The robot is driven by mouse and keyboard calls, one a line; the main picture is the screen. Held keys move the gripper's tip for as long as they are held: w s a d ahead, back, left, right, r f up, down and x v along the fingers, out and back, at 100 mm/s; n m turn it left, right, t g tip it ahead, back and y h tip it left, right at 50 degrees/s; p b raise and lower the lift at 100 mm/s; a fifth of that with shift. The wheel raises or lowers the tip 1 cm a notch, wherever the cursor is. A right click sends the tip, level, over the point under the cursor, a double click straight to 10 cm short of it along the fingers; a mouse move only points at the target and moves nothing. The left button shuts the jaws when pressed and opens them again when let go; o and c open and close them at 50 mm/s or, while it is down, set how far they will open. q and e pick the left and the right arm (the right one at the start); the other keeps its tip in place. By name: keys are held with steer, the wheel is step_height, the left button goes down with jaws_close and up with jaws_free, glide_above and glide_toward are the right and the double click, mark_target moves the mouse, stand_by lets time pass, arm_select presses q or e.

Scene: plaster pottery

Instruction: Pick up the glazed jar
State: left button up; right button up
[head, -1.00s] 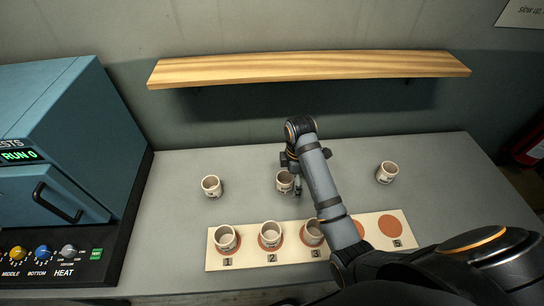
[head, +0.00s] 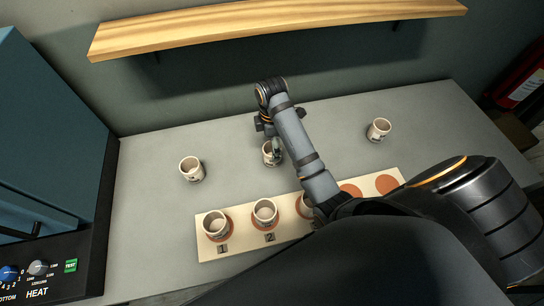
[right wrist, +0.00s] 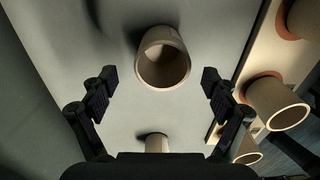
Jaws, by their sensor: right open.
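Several similar pale jars stand on the grey table; I cannot tell by the finish which is the glazed one. My right gripper (head: 279,148) is at the middle jar (head: 268,154) of the back row, and its fingers partly cover that jar. In the right wrist view, the right gripper (right wrist: 160,88) is open and empty. A jar (right wrist: 163,58) stands upright just beyond the fingertips, roughly centred between them and apart from both. My left gripper does not show.
Other loose jars stand to the left (head: 191,170) and right (head: 379,130). A pale board (head: 240,243) with brown round spots bears a jar (head: 216,226) at spot 1 and another (head: 265,213) at spot 2; my arm hides part of it. A wooden shelf (head: 280,22) overhangs the back.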

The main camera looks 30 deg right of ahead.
steer(key=shift+s+f+b, duration=0.2)
steer(key=shift+f+b, duration=0.55)
steer(key=shift+f, duration=0.3)
steer(key=shift+f+p, duration=0.4)
steer(key=shift+f, duration=1)
steer(key=shift+c, duration=0.4)
steer(key=c, duration=0.5)
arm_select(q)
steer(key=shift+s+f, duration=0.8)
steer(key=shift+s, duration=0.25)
arm_select(e)
steer(key=c, duration=0.8)
steer(key=shift+o, duration=0.2)
steer(key=shift+r, duration=0.1)
